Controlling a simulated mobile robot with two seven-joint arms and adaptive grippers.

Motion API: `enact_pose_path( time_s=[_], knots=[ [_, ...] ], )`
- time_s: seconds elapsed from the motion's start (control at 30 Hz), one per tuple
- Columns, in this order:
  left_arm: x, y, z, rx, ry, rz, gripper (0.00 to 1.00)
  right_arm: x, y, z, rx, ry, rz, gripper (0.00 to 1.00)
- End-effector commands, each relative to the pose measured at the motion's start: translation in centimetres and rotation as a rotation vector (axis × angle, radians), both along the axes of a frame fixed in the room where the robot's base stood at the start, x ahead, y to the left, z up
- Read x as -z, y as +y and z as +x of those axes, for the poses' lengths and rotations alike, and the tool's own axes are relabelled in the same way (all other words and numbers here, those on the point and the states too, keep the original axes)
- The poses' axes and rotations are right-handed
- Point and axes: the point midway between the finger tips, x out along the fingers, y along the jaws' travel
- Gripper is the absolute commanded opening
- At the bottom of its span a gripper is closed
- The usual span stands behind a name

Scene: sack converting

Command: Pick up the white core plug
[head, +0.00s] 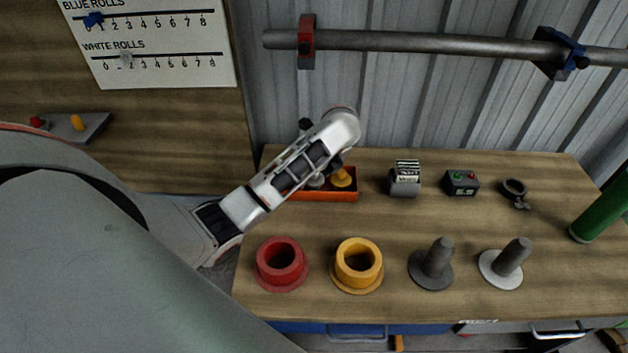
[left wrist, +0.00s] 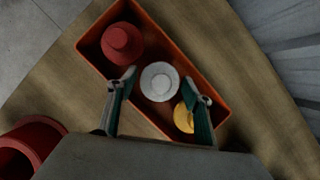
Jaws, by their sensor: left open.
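The white core plug (left wrist: 160,82) lies in the middle of an orange tray (left wrist: 205,62), seen from above in the left wrist view. A red plug (left wrist: 122,42) is beside it on one side and a yellow plug (left wrist: 184,117) on the other. My left gripper (left wrist: 159,83) is open, with one finger on each side of the white plug; I cannot tell whether either finger touches it. One finger partly covers the yellow plug. In the head view my left arm hides much of the tray (head: 325,197); the yellow plug (head: 342,178) shows there. My right gripper is not in view.
On the wooden bench stand a red flanged ring (head: 281,283), a yellow one (head: 360,282) and two flanged spindles, dark (head: 432,272) and light (head: 503,271). Behind are a small printed box (head: 404,182), a button box (head: 461,184) and a clamp (head: 513,189). A green cylinder (head: 603,210) leans at right.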

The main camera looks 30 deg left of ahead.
Motion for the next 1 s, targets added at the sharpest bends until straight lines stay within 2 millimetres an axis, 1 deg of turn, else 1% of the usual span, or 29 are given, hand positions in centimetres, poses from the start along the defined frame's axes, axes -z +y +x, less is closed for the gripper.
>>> enact_pose_path(
  time_s=[0.13,0.17,0.2,0.27,0.57,0.67,0.77,1.0],
  knots=[
    [0.0,0.0,0.0,0.000,0.000,0.000,0.50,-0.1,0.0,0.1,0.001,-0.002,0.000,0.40],
    [0.0,0.0,0.0,0.000,0.000,0.000,0.48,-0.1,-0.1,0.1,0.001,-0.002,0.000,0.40],
    [0.0,0.0,0.0,0.000,0.000,0.000,0.37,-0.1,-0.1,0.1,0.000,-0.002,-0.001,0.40],
    [0.0,0.0,0.0,0.000,0.000,0.000,0.22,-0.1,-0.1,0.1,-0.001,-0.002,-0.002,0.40],
    [0.0,0.0,0.0,0.000,0.000,0.000,0.21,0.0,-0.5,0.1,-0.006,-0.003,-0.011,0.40],
    [-0.3,-0.1,0.0,0.000,-0.001,0.000,0.21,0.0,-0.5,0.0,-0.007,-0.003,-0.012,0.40],
    [-1.3,-0.2,0.1,0.001,-0.002,-0.003,0.21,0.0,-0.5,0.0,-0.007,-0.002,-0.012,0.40],
    [-5.5,-0.3,0.1,0.002,-0.003,-0.006,0.21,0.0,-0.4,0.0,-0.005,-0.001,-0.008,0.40]
  ],
)
